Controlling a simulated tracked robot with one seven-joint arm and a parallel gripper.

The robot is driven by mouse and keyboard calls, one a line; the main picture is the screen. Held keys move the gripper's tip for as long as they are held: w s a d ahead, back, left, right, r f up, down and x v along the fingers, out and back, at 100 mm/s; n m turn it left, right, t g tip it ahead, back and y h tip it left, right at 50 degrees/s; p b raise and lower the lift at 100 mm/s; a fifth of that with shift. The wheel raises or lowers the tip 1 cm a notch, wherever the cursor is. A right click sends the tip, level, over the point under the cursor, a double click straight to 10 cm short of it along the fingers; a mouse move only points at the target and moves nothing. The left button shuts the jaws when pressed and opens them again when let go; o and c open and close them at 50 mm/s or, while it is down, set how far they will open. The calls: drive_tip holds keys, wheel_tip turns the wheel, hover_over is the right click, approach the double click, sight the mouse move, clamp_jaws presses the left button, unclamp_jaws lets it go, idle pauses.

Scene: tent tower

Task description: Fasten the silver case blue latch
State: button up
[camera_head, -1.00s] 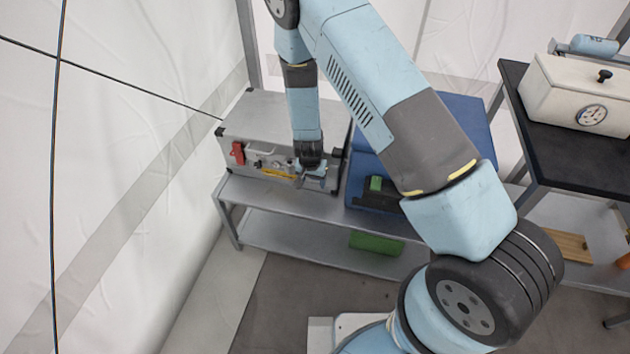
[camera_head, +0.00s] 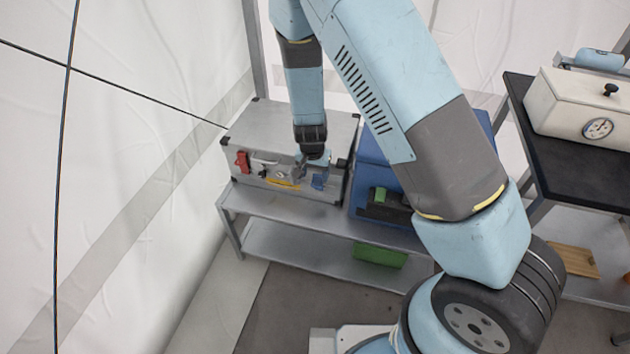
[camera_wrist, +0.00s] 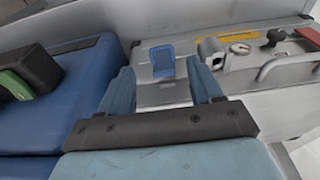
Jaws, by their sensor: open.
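The silver case (camera_head: 290,119) stands closed on a grey metal bench. Its blue latch (camera_head: 319,181) is at the right part of the front face, just below my gripper (camera_head: 314,168). In the wrist view the blue latch (camera_wrist: 162,61) shows as a small blue flap on the grey case front (camera_wrist: 150,95). My gripper (camera_wrist: 159,73) is open and empty there, with the latch in line between its two blue fingers. I cannot tell whether the fingers touch the latch or whether the flap is fastened.
A blue case (camera_head: 372,148) with a green and black latch stands close on the right. A green box (camera_head: 380,256) lies on the lower shelf.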

drive_tip(key=shift+s+r, duration=0.25)
drive_tip(key=shift+r, duration=1.05)
